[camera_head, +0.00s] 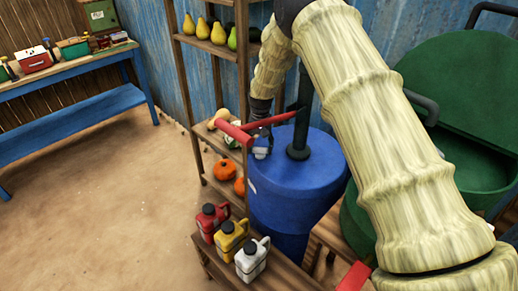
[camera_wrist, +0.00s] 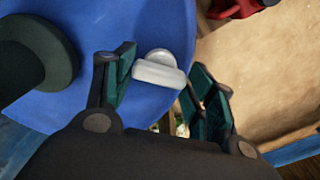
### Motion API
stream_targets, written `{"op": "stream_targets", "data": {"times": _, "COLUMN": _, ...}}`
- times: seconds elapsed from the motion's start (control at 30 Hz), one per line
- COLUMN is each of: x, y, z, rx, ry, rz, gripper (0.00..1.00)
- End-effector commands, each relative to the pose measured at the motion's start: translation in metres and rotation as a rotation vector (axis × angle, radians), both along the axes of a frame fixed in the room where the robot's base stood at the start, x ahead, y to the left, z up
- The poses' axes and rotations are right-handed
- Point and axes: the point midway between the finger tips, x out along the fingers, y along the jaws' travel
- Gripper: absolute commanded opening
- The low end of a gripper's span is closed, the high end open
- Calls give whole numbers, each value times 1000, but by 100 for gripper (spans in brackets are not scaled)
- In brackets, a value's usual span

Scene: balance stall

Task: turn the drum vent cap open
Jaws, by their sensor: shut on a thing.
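The blue drum (camera_head: 290,185) stands in the middle of the head view, with a black fitting (camera_head: 298,150) rising from its lid and a red handle (camera_head: 235,134) beside it. The pale grey vent cap (camera_wrist: 158,72) sits near the lid's edge in the wrist view, and a small part of it shows in the head view (camera_head: 262,152). My gripper (camera_wrist: 160,85) has its fingers on either side of the cap and is shut on it. The drum's right side is partly behind my arm.
A wooden shelf (camera_head: 180,98) with pears and gourds stands left of the drum. Red (camera_head: 211,219), yellow (camera_head: 231,238) and white (camera_head: 251,260) jugs stand on a low bench in front. A green bin (camera_head: 455,90) is at the right. The sandy floor (camera_head: 100,200) is clear at left.

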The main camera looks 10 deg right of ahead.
Motion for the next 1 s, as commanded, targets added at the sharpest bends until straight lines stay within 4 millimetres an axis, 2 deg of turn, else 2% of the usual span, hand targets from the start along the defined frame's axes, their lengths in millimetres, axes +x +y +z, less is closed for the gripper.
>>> {"op": "stream_targets", "data": {"times": 0.6, "x": 0, "y": -1, "z": -1, "rx": 0, "ry": 1, "rz": 573, "gripper": 31}}
{"op": "stream_targets", "data": {"times": 1.0, "x": 0, "y": 0, "z": -1, "rx": 1, "ry": 2, "rz": 821, "gripper": 31}}
